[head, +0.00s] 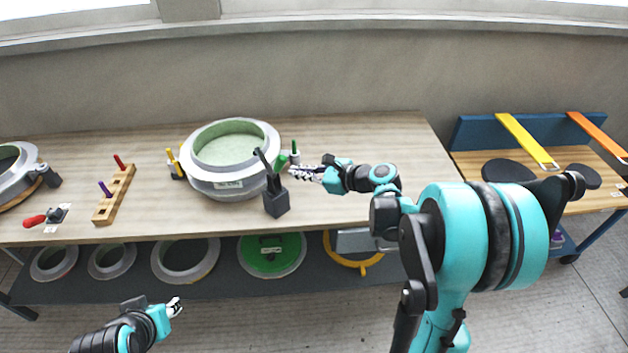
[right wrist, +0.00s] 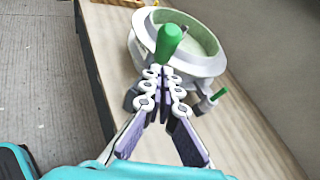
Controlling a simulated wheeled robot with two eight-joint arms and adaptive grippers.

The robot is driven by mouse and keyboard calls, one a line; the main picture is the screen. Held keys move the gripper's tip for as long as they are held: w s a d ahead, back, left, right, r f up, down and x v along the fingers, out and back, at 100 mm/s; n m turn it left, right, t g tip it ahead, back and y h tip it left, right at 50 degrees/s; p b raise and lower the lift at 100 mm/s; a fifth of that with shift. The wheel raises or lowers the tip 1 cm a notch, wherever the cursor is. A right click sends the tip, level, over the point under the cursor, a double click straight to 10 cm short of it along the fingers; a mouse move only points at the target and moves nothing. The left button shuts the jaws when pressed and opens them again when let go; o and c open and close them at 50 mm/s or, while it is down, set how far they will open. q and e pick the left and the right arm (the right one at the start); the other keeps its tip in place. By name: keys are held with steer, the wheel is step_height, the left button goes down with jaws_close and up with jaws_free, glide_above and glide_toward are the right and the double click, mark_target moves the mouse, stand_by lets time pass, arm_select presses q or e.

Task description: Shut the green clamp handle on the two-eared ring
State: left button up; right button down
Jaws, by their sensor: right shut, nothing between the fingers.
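The grey ring mould (head: 213,180) with a pale green inside stands mid-table; it also shows in the right wrist view (right wrist: 143,45). A green clamp handle (head: 281,162) rises at its front right, near a dark block (head: 276,203) with a dark lever. In the right wrist view this green handle (right wrist: 170,40) stands up just beyond my fingertips; I cannot tell whether they touch. A second, smaller green handle (head: 295,146) is behind it, also seen at right (right wrist: 218,95). My right gripper (head: 293,171) is shut and empty. My left gripper (head: 174,307) is low, before the table.
A yellow-handled clamp (head: 174,163) stands left of the ring. A wooden rack (head: 113,196) holds a red and a purple handle. A red-handled clamp (head: 37,220) and another mould (head: 20,178) are further left. Several rings lie on the lower shelf. The table's right part is clear.

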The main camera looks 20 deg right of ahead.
mark_target(285, 157)
steer(key=shift+w+a+r, duration=0.35)
steer(key=shift+w+a, duration=0.1)
steer(key=w+r+g+h+p, duration=0.1)
steer(key=p, duration=0.2)
steer(key=w+a+r+g+p, duration=0.1)
steer(key=r+g+p, duration=0.1)
steer(key=p, duration=0.1)
steer(key=shift+w+a+m+h, duration=0.1)
steer(key=shift+w+m+h, duration=0.2)
steer(key=shift+w+h, duration=0.1)
steer(key=shift+w+a+r+p, duration=0.15)
steer(key=shift+w+p, duration=0.1)
steer(key=shift+p, duration=0.25)
steer(key=shift+w, duration=0.4)
